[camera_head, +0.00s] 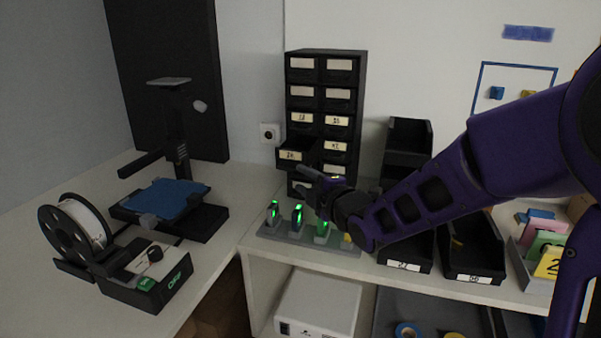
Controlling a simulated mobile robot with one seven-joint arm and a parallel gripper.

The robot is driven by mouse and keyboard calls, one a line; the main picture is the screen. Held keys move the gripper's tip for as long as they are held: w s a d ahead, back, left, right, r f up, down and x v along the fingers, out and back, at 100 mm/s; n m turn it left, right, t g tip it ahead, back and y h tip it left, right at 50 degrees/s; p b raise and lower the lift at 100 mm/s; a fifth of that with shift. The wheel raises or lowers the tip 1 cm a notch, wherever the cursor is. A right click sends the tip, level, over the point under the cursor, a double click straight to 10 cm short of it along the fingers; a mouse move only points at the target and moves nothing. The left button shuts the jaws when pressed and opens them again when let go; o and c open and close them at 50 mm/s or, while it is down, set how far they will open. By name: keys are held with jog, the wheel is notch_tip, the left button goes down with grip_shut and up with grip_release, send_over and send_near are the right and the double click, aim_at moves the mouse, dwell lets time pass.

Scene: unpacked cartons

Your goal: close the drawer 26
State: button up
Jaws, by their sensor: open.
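A black cabinet of small drawers (318,80) with white labels stands against the wall. One drawer (291,156) in its left column is pulled out toward the front left; its label is too small to read surely as 26. The other visible drawers look flush. My gripper (306,178) is open, in front of the cabinet, just below and right of the pulled-out drawer. It seems empty. I cannot tell whether it touches the drawer. My gripper and arm hide the lower right part of the cabinet.
A grey stand (308,239) with green-lit devices sits below my gripper. Black bins (406,252) stand to the right, some behind my arm. A 3D printer (170,200) and a filament spool (77,229) are on the left counter. The counter left of the cabinet is clear.

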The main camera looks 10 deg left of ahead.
aim_at(289, 170)
jog(key=x, duration=0.7)
jog(key=shift+w+a, duration=0.1)
grip_shut()
dwell(1.2)
